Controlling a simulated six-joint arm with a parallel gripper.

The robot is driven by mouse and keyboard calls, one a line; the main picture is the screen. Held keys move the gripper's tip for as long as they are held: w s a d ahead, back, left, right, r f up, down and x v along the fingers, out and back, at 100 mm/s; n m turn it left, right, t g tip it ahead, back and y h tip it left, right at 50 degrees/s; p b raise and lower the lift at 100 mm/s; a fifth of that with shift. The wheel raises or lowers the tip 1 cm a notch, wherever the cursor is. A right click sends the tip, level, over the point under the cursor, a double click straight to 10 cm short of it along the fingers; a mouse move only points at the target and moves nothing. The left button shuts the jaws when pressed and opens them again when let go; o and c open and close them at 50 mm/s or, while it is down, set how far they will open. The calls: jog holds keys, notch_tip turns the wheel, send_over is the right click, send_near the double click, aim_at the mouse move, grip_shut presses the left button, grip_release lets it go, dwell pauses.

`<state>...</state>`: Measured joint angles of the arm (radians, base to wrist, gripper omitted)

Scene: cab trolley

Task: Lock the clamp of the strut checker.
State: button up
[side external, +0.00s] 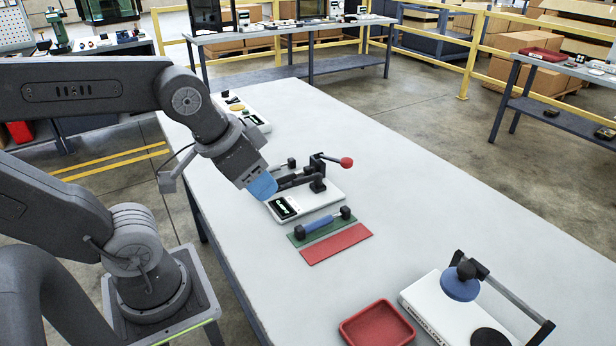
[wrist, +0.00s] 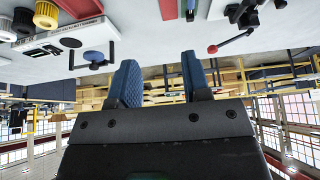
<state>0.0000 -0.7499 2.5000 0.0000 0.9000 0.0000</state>
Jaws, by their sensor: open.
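The strut checker (side external: 318,209) is a white base with a lit green display on the table. Its black clamp (side external: 318,184) stands on top, with a lever reaching right to a red knob (side external: 346,162). In the wrist view the clamp (wrist: 244,14) and red knob (wrist: 212,49) are at the upper right. My gripper (side external: 262,187) has blue fingers and hangs at the left of the checker, apart from the knob. The wrist view shows my gripper (wrist: 160,78) open with nothing between the fingers. My fingers partly cover the checker's left side; whether it holds a strut is unclear.
A blue strut (side external: 322,223) with black ends lies on a green mat (side external: 300,241) in front of the checker, beside a red mat (side external: 336,249). A red tray (side external: 377,325) and a blue-knobbed device (side external: 460,284) are nearer right. The table right of the checker is clear.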

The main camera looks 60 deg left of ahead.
jog(key=shift+w+a, duration=0.1)
jog(key=shift+w, duration=0.05)
jog(key=shift+c, duration=1.4)
jog(key=shift+w+a+f+m+g+y, duration=0.1)
jog(key=shift+w+f+m+g+y, duration=0.2)
jog(key=shift+m+g, duration=0.15)
jog(key=shift+c, duration=0.8)
jog(key=w+m+g+y, duration=0.1)
jog(key=w+a+f+m+g, duration=0.1)
jog(key=w+a+f+m+g+y, duration=0.1)
jog(key=m, duration=0.1)
jog(key=shift+w+f+g+y, duration=0.25)
jog(key=shift+w+y, duration=0.05)
jog(key=shift+w, duration=0.05)
grip_shut()
jog(key=w+f+m+y, duration=0.4)
jog(key=w+f+m+g+y, duration=0.1)
jog(key=w+f+m+y, duration=0.3)
jog(key=w, duration=0.1)
jog(key=w+f+m+y, duration=0.3)
jog(key=w+f+m, duration=0.1)
jog(key=w+f, duration=0.1)
jog(key=shift+w+a+g+y, duration=0.1)
jog(key=shift+a+g+y, duration=0.2)
jog(key=shift+g+y, duration=0.1)
jog(key=shift+w+d+f+m+y, duration=0.15)
jog(key=shift+w+f+m+y, duration=0.2)
jog(key=shift+f+m+y, duration=0.1)
